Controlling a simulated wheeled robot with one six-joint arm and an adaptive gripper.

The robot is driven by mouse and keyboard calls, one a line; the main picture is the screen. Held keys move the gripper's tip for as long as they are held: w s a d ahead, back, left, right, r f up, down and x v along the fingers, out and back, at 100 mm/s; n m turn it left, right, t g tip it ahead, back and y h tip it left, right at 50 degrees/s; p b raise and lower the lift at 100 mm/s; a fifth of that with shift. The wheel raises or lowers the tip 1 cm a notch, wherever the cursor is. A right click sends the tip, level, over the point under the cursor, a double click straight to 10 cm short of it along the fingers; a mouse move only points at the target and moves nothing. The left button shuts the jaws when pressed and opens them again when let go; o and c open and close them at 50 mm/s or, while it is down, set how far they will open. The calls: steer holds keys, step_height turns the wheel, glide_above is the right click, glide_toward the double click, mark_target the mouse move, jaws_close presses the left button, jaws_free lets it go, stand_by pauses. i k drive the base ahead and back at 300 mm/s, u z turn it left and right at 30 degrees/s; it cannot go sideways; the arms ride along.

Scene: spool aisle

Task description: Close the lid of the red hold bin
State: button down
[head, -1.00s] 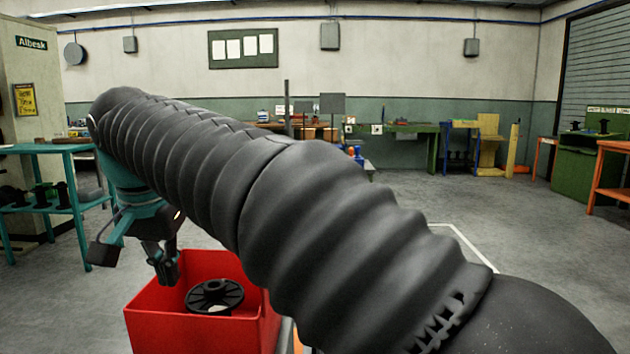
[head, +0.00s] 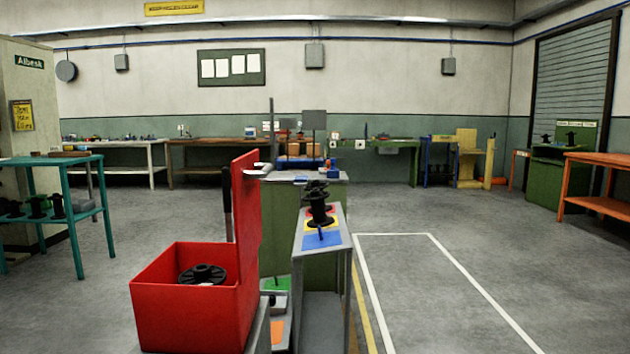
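The red hold bin (head: 180,318) stands in the lower left of the head view, with its top open. A black spool (head: 202,274) lies inside it. The bin's red lid (head: 246,215) stands upright along the right side, swung open. A pale handle-like piece (head: 258,168) sticks out near the top of the lid. My gripper is not in view, so whether it is open or shut is not shown.
Right of the bin is a narrow grey stand (head: 342,245) with coloured squares and a black spool (head: 317,200). A green cabinet (head: 285,235) stands behind the lid. A teal table (head: 80,165) is at left. White-lined floor (head: 430,290) is clear at right.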

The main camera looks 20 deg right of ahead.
mark_target(247, 172)
steer(key=z, duration=0.4)
steer(key=k, duration=0.95)
steer(key=z, duration=0.85)
steer(key=i, duration=1.55)
steer(key=u, duration=0.9)
